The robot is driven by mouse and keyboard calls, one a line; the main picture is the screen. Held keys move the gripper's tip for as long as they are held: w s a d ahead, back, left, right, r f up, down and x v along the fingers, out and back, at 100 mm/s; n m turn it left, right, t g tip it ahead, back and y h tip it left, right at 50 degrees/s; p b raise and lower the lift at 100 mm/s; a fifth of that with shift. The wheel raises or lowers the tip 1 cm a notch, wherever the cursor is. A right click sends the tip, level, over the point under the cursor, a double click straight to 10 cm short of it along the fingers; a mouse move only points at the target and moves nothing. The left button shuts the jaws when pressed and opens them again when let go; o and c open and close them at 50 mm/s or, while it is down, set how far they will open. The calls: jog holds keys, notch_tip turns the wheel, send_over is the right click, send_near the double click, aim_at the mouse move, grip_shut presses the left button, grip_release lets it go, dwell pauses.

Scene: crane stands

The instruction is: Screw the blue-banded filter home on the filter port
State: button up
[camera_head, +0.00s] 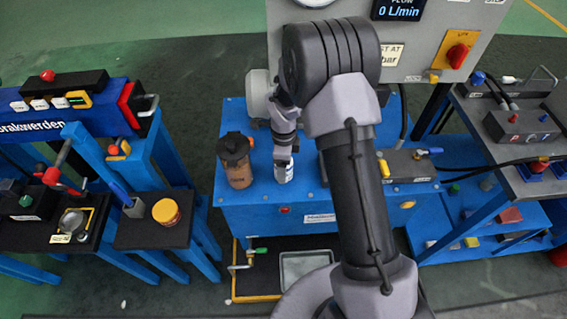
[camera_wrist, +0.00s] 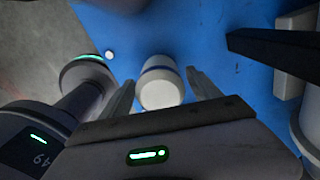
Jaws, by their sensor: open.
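The blue-banded filter (camera_wrist: 160,88) is a white cylinder with a blue band near its far end, seen in the wrist view over a blue surface. In the head view the filter (camera_head: 284,173) shows small, below my gripper, on the blue bench's top. My gripper (camera_wrist: 161,92) is open, with one finger on each side of the filter and gaps visible between. In the head view my gripper (camera_head: 283,156) points down, partly covered by my arm. I cannot make out the filter port, nor whether the filter sits on it.
A brown container with a dark cap (camera_head: 236,160) stands left of the filter on the blue bench (camera_head: 280,212). A grey panel (camera_head: 425,45) rises behind. A dark block with fittings (camera_head: 405,165) lies right. A left stand carries an orange-lidded jar (camera_head: 166,212).

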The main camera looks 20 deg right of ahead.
jog(key=n+p, duration=0.1)
jog(key=n, duration=0.5)
jog(key=n+p, duration=0.1)
jog(key=n, duration=0.6)
jog(key=shift+r, duration=0.1)
jog(key=n+p, duration=0.1)
jog(key=n, duration=0.1)
jog(key=shift+n, duration=0.4)
jog(key=n+p, duration=0.1)
jog(key=n, duration=0.3)
jog(key=n+p, duration=0.1)
jog(key=n, duration=0.3)
jog(key=shift+n, duration=1.1)
